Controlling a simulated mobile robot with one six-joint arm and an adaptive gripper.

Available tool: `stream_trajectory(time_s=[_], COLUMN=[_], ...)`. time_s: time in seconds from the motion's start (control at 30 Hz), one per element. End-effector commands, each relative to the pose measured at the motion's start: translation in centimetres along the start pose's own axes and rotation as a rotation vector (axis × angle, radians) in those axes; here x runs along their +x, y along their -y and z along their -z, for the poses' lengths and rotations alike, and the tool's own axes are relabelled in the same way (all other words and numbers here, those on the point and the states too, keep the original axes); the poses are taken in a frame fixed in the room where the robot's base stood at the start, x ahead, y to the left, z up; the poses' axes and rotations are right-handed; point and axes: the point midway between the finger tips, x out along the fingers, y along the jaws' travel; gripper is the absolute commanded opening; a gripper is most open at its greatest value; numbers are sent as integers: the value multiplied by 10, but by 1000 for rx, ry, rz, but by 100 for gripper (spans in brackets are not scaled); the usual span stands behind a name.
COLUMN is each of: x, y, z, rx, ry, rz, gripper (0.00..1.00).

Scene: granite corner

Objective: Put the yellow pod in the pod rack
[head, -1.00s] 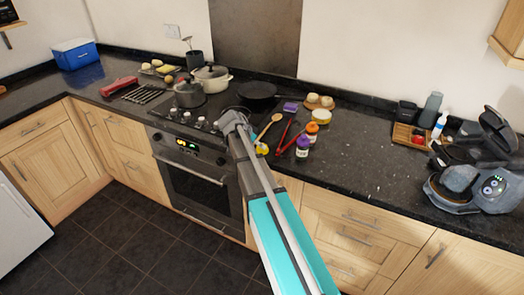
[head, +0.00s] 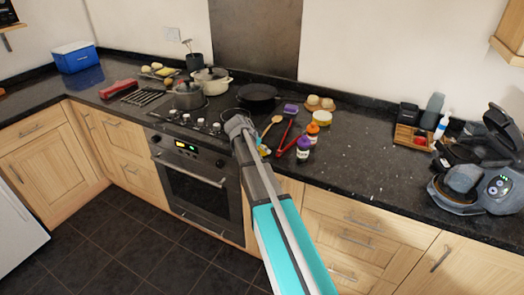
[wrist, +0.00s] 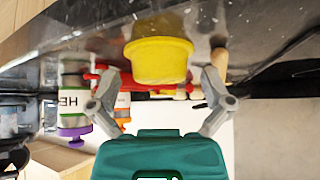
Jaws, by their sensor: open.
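The yellow pod (wrist: 158,60) is a small tapered cup with a wider rim, and it lies between the two spread fingers of my gripper (wrist: 160,78) in the wrist view. I see a gap between the pod and each finger. In the head view my gripper (head: 240,126) is over the counter's front edge beside the hob, and it partly hides the pod (head: 265,152). A wooden tray (head: 402,141) with a red item in it stands at the right of the counter; it looks like the pod rack, but I cannot tell for certain.
Two labelled bottles, a purple-capped one (head: 303,148) and an orange-capped one (head: 313,132), stand right of the pod. Red tongs (head: 285,138) and a wooden spoon (head: 271,125) lie close by. A grey appliance (head: 480,185) fills the far right. Counter between bottles and tray is clear.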

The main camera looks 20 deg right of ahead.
Motion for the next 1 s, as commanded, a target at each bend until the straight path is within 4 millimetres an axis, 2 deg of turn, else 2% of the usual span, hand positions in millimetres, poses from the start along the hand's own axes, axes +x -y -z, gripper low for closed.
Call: stream_trajectory(time_s=[0.1,0.43,0.53,0.57,1.0], x=[0,0,0,0,-5], y=[0,0,0,0,0], z=[0,0,0,0,4], rx=[0,0,0,0,0], ry=[0,0,0,0,0], rz=[0,0,0,0,0], gripper=[98,37,35,29,29])
